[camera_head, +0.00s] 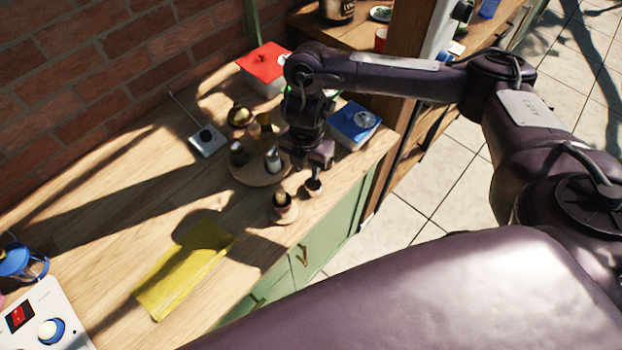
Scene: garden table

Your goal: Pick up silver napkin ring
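I cannot clearly make out a silver napkin ring. My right gripper (318,168) points down over the wooden counter (125,210), at the right edge of a round wooden tray (250,176). Directly below it is a small, dark-topped round thing (313,187), too small to identify. Whether the fingers touch it, and how far apart they are, I cannot tell. A small wooden cup (284,212) stands just left of that, near the counter's front edge. A silvery shaker-like piece (272,160) stands on the tray. My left gripper is out of view.
A red-topped box (264,65) and a blue-topped box (354,122) stand near my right arm. A yellow cloth (182,270) lies on the counter, left of the cup. A small grey device (207,140) lies behind the tray. The counter's left middle is mostly clear.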

